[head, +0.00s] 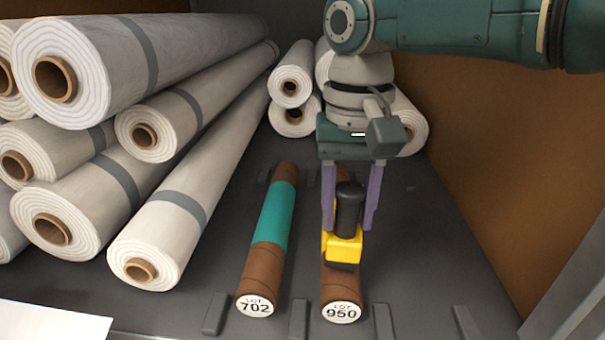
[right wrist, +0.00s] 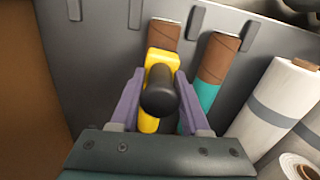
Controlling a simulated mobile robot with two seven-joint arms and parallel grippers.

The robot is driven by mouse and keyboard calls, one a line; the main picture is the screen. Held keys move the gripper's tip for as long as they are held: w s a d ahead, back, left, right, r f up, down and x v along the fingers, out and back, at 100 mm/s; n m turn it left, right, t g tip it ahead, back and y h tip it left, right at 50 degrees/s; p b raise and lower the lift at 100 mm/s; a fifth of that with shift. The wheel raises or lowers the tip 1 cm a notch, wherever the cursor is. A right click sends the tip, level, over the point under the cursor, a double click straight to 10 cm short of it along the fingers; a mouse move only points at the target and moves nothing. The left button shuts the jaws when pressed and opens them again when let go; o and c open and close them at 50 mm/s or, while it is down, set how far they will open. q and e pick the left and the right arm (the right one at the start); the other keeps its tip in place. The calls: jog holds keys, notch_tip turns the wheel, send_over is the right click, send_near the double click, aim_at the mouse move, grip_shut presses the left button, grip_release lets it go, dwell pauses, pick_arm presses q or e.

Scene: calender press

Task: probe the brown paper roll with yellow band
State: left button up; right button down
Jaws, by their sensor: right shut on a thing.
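The brown paper roll marked LOT 950 (head: 341,286) lies on the dark floor, its labelled end facing me. It also shows in the right wrist view (right wrist: 163,33). My right gripper (head: 348,224) is shut on a yellow probe with a black handle (head: 345,247), which also shows in the right wrist view (right wrist: 160,90). The probe is over this roll and hides its middle. A yellow patch beside the handle in the right wrist view looks like the roll's band. I cannot tell whether probe and roll touch. My left gripper is not in view.
A brown roll with a teal band, marked LOT 702 (head: 267,225), lies just left. Large white rolls (head: 165,225) are stacked at the left, and more white rolls (head: 291,85) lie behind. Low grey blocks (head: 299,318) line the front.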

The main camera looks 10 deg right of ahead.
aim_at(350, 188)
jog(key=shift+f, duration=0.5)
dwell(0.3)
jog(key=shift+f, duration=0.15)
dwell(0.7)
notch_tip(350, 188, up, 7)
jog(key=p, duration=0.7)
jog(key=shift+p, duration=0.35)
dwell(0.9)
